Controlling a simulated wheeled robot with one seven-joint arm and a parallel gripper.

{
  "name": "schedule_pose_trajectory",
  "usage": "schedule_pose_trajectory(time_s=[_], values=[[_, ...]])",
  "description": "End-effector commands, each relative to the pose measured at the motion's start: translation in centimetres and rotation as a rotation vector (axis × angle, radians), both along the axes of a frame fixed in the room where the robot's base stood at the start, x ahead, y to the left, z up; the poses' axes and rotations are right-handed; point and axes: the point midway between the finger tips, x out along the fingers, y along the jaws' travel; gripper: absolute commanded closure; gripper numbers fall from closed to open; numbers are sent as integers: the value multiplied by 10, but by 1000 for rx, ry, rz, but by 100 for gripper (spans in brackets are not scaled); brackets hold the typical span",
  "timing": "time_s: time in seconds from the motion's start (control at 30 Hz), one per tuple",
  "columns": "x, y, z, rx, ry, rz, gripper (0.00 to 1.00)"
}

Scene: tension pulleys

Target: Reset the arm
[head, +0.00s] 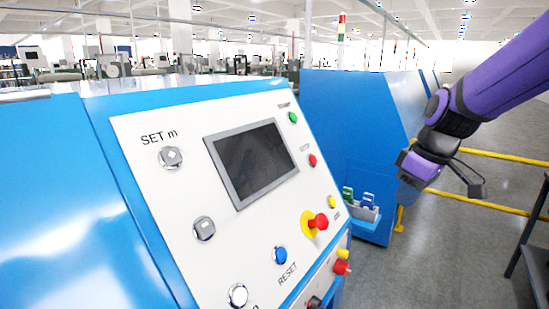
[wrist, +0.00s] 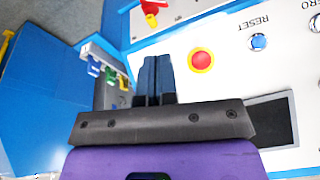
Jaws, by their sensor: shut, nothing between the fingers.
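My purple arm (head: 505,75) reaches in from the right in the head view, bent at a dark joint. My gripper (wrist: 156,62) shows in the wrist view with its two dark blue fingers together and nothing between them. It hangs in the air over the white control panel (wrist: 175,35). In the head view the arm's end is right of the panel, apart from it. The fingertips are hard to make out there.
The panel carries a screen (head: 252,160), a red emergency button (head: 318,222) on yellow and a blue RESET button (head: 280,255). A small bin (head: 365,212) with green and blue items is beside the machine.

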Motion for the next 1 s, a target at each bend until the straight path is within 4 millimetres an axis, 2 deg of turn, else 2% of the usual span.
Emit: schedule_pose_trajectory(time_s=[0.1,0.3,0.6,0.8,1.0], values=[[-31,-3,22,-25,-29,-95,100],[-81,-10,48,-46,-78,-273,100],[-154,-23,68,-33,-166,-542,100],[-185,-31,70,-8,-210,-671,100],[-195,-34,69,2,-222,-714,100]])
